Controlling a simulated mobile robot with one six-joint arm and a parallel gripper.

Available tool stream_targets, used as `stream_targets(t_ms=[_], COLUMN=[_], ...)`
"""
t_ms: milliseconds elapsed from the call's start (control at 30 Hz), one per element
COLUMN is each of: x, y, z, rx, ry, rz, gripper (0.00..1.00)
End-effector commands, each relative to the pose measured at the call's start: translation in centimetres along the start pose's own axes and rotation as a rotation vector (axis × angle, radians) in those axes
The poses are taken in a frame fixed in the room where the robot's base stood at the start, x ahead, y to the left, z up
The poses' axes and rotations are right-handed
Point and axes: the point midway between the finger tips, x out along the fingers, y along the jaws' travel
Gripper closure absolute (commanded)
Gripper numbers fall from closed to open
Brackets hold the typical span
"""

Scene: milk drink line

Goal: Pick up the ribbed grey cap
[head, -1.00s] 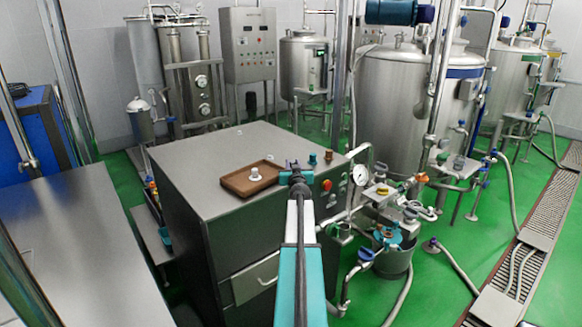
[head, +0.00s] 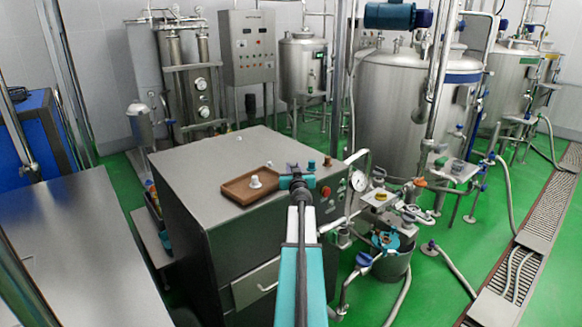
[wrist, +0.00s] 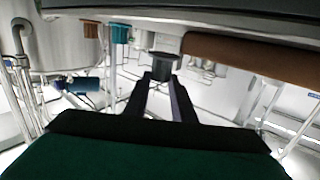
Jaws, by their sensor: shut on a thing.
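The ribbed grey cap (wrist: 164,66) shows in the wrist view as a small dark grey piece at the fingertips. My gripper (wrist: 161,80) is shut on it, with one dark finger on each side. Its ribs are too small to make out. In the head view my gripper (head: 297,182) is over the right part of the steel cabinet's top, just right of the brown tray. It mostly hides the cap there. I cannot tell whether the cap touches the surface.
The brown tray (head: 228,192) holds a small white piece (head: 255,181). A teal cap (head: 311,166) and another small cap (head: 327,161) stand close behind and right of my gripper. Pipes and a round gauge (head: 359,181) are at the cabinet's right.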

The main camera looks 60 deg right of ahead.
Motion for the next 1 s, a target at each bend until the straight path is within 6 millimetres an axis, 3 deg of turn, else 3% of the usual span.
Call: stream_targets(t_ms=[600,1000], x=[-8.4,-11.9], y=[0.3,0.5], z=[-0.4,-0.5], rx=[0.002,0.0], ry=[0.0,0.0], rz=[0.0,-0.001], gripper=[0.99,0.99])
